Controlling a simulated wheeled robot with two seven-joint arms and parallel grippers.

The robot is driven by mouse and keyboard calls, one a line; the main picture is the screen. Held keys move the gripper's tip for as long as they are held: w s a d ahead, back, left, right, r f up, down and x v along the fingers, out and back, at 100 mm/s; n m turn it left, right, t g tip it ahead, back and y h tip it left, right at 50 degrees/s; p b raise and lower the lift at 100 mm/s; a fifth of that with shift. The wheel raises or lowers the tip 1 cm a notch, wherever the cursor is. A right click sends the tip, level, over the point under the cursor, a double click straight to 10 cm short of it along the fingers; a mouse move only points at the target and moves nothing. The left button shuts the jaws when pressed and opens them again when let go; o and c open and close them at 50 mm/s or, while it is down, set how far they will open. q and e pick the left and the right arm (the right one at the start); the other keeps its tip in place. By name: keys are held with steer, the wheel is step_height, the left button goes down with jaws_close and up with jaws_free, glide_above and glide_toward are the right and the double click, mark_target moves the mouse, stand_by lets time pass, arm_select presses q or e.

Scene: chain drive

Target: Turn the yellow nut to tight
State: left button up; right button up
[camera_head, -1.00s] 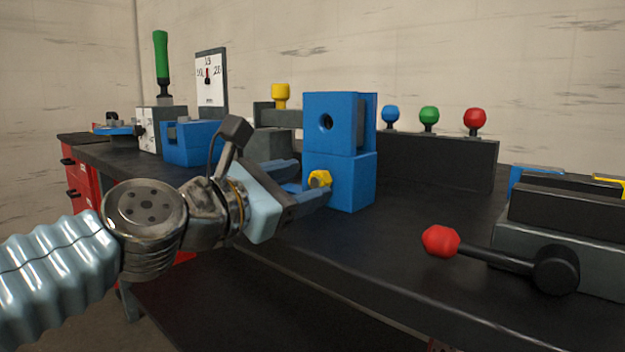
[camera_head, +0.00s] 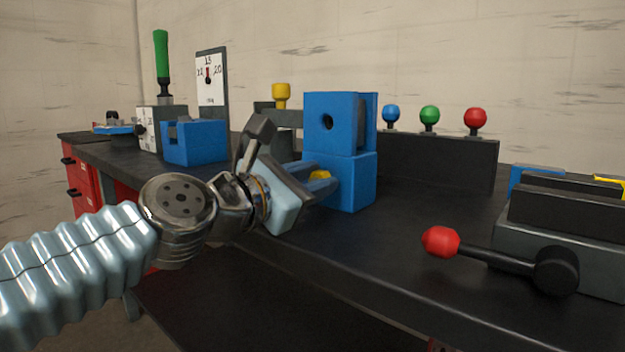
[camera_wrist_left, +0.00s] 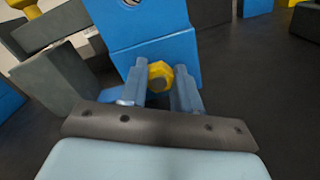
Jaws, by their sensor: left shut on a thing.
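The yellow nut (camera_wrist_left: 160,76) sits on the front face of the lower blue block (camera_head: 352,180). In the head view, only a small part of the nut (camera_head: 319,175) shows between the fingers. My left gripper (camera_head: 318,183) reaches in from the left and is shut on the nut, with one finger on each side of it. In the left wrist view the blue fingers of the gripper (camera_wrist_left: 160,85) flank the nut close to the block face. My right gripper is not in view.
A red-knobbed lever (camera_head: 441,242) stands at the right front of the bench. A dial gauge (camera_head: 210,82) and a green handle (camera_head: 161,60) stand at the back left. Blue, green and red knobs line a dark block (camera_head: 440,160) behind. The bench front is clear.

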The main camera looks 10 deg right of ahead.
arm_select(q)
steer(key=shift+m, duration=0.6)
steer(key=o, duration=1.1)
steer(key=shift+c, duration=0.2)
steer(key=v, duration=1.3)
steer(key=shift+s+a, duration=0.25)
steer(key=shift+s, duration=0.05)
